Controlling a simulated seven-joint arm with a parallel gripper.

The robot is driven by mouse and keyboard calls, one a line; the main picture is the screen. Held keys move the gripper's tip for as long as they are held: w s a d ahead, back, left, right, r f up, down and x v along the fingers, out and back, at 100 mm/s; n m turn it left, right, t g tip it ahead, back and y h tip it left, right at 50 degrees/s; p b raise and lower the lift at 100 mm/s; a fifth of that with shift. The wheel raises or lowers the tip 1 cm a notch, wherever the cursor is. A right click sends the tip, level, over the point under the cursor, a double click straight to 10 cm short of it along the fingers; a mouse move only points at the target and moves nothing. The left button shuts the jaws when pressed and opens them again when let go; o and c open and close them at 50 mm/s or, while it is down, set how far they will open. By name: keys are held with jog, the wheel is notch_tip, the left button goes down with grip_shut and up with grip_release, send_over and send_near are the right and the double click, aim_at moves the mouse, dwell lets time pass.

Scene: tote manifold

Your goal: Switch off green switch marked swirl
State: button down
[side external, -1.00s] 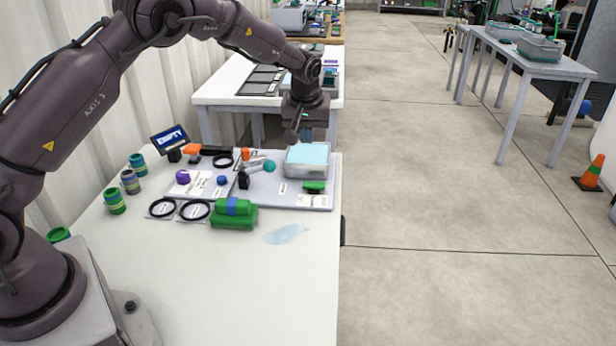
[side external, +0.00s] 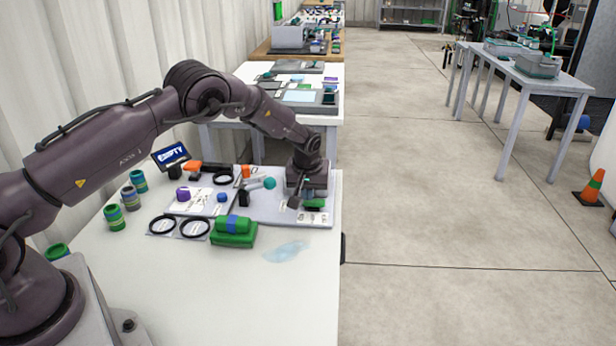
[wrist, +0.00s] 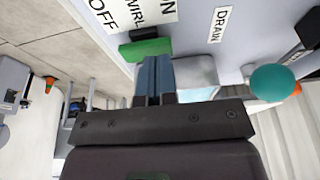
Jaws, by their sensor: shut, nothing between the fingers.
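The green switch (wrist: 145,48) sits on the grey panel beside white labels in the wrist view. The labels (wrist: 130,14) read ON, OFF and what looks like SWIRL, partly cut off by the frame edge. My gripper (wrist: 153,62) is shut and empty, its blue-grey fingertips just beside the switch; I cannot tell whether they touch it. In the side external view the green switch (side external: 314,204) shows just below my gripper, near the front right of the panel (side external: 270,212). My gripper hides most of the tank there.
A teal ball knob (wrist: 275,82) and a DRAIN label (wrist: 218,24) are on the panel. A green block stack (side external: 233,233), two black rings and several jars (side external: 131,198) stand to the left. The table front is clear except for a pale blue patch (side external: 287,250).

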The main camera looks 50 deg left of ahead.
jog(key=shift+f, duration=0.45)
jog(key=shift+f+t, duration=0.25)
jog(key=shift+t, duration=0.05)
